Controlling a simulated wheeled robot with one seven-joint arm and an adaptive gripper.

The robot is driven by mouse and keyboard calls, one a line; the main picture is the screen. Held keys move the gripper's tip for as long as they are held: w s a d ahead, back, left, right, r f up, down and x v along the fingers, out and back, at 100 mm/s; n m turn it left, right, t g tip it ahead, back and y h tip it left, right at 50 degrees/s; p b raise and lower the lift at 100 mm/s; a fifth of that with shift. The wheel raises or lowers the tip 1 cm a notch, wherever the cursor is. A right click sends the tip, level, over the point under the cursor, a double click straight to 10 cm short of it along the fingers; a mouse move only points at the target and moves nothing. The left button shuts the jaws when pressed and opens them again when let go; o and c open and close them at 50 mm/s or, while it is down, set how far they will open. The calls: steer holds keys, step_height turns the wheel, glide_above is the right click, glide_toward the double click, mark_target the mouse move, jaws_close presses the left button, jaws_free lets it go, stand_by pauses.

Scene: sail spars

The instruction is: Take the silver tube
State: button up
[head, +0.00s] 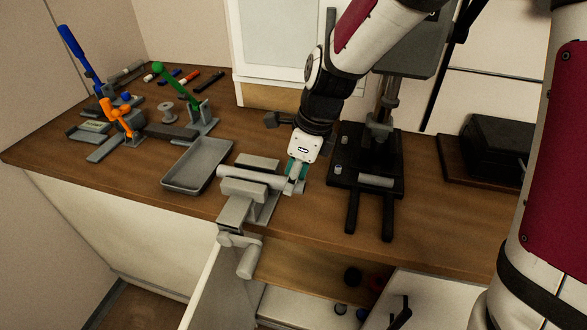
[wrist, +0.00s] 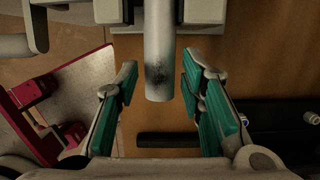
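The silver tube (head: 245,176) lies level in the jaws of a grey bench vise (head: 262,208) near the counter's front edge. Its right end sticks out past the jaws towards my gripper (head: 297,172). In the wrist view the tube (wrist: 158,62) comes down from the top, with a dark smudge near its free end. My gripper (wrist: 159,75) is open, with one teal-padded finger on each side of that end. Clear gaps show between the tube and both fingers. Whether the jaws are tight on the tube cannot be told.
A grey tray (head: 197,166) lies left of the vise. A black drill press (head: 366,165) stands to the right, with a short grey cylinder (head: 376,181) on its base. Clamps and markers fill the back left. The vise handle (head: 249,260) hangs over the front edge.

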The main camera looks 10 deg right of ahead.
steer(key=c, duration=0.7)
steer(key=shift+c, duration=0.2)
steer(key=shift+r, duration=0.15)
steer(key=shift+a+p+v, duration=0.25)
steer(key=shift+p+v, duration=0.65)
steer(key=shift+v, duration=0.25)
steer(key=shift+a+p+v, duration=0.25)
steer(key=shift+p+v, duration=0.6)
steer(key=shift+v, duration=0.3)
steer(key=shift+w+r, duration=0.1)
steer(key=shift+w, duration=0.15)
